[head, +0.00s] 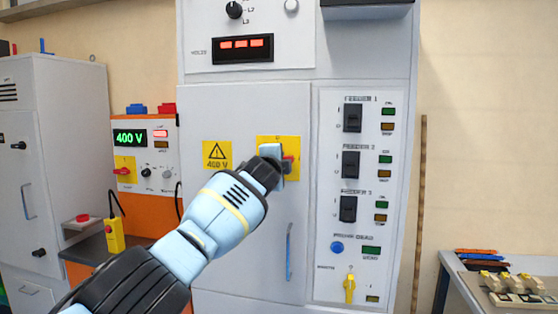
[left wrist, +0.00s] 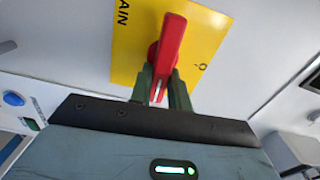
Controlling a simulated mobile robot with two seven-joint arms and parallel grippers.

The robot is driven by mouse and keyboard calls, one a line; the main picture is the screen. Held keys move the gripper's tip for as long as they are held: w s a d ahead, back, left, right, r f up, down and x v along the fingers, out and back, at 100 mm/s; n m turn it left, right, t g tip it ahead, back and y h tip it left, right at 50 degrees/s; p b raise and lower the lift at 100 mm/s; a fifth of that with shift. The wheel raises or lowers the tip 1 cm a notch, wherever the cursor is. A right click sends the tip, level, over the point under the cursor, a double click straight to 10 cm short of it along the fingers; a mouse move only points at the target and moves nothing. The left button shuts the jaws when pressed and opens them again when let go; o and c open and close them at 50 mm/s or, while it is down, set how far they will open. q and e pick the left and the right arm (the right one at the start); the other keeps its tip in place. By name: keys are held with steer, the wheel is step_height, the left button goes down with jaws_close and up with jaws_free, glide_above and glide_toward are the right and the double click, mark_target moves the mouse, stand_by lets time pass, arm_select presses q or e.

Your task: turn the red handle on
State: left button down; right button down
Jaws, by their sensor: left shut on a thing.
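The red handle (left wrist: 172,40) stands out from a yellow plate (left wrist: 132,45) lettered "AIN" at one edge, with a mark at the other. In the head view the yellow plate (head: 292,143) is on the tall grey cabinet's door, and only a bit of the red handle (head: 289,159) shows past my gripper. My left gripper (head: 277,158) reaches in from the lower left. In the left wrist view the fingers of my left gripper (left wrist: 163,76) are on either side of the handle's lower part, shut on it. My right gripper is in neither view.
A blue door pull (head: 289,250) is below the plate. An orange unit (head: 145,207) reading 400 V stands left. A bench (head: 470,284) with parts is at right.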

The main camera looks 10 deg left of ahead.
arm_select(q)
steer(key=shift+m, duration=0.5)
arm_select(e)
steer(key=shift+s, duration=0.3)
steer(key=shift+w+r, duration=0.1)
arm_select(q)
steer(key=c, duration=1.3)
jaws_free()
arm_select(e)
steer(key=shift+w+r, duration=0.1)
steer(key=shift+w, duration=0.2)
arm_select(q)
steer(key=s+p, duration=0.5)
steer(key=s, duration=0.2)
steer(key=shift+s+a, duration=0.15)
steer(key=shift+s, duration=0.25)
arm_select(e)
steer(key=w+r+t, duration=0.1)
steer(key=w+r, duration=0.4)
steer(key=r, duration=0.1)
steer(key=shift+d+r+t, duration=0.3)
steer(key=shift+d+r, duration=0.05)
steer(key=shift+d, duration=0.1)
